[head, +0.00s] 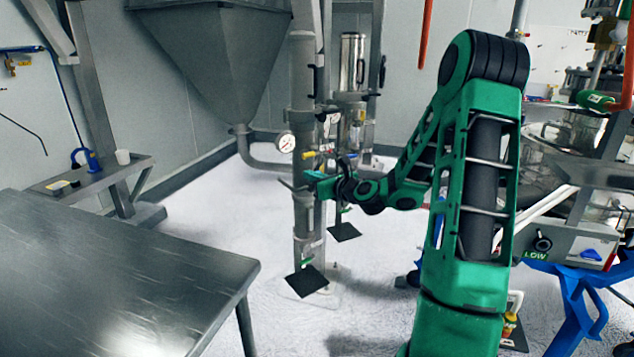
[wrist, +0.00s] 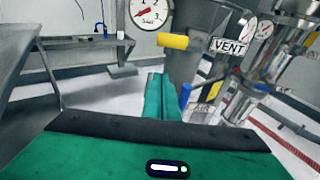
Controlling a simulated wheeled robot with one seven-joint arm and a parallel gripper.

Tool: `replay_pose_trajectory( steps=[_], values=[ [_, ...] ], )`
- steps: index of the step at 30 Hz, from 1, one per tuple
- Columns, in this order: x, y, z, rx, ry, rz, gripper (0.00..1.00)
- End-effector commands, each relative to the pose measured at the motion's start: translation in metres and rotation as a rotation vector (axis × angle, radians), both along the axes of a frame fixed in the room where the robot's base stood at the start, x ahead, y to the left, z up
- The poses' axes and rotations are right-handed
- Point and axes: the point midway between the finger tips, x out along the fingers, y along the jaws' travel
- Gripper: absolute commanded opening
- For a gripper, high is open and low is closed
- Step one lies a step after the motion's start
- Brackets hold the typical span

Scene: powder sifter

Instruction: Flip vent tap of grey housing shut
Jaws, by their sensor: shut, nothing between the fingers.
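A yellow tap handle (wrist: 172,41) lies roughly level beside a white VENT label (wrist: 228,46) in the wrist view. The label is on the grey housing (wrist: 200,15), and the yellow handle also shows in the head view (head: 309,154). A blue handle (wrist: 185,94) sits lower, near a label that seems to read AIR. My gripper (wrist: 157,78) is shut and empty, with its green fingers below and slightly left of the yellow handle in the picture. In the head view, my gripper (head: 296,186) is at the grey column, below the yellow handle. Contact cannot be told.
A pressure gauge (wrist: 151,10) is just above and left of the yellow handle. A polished cylinder (wrist: 280,60) stands to the right. A metal table (head: 110,275) fills the front left, and a shelf (head: 90,180) is behind it. Floor is open between table and column.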

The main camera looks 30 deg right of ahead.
Motion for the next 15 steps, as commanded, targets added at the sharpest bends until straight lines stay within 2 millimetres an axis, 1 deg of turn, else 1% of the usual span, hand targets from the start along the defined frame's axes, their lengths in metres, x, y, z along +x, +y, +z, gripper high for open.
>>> replay_pose_trajectory(
  steps=[1,2,4,9,15],
  values=[
    [0.009,0.001,-0.001,-0.001,-0.001,0.001,0.00],
    [0.013,0.001,-0.002,0.000,-0.001,0.001,0.00],
    [0.010,0.000,0.008,-0.003,-0.002,-0.002,0.00],
    [0.006,0.000,0.025,-0.002,-0.002,-0.002,0.00],
    [0.004,0.000,0.036,-0.001,-0.001,-0.001,0.00]
  ],
)
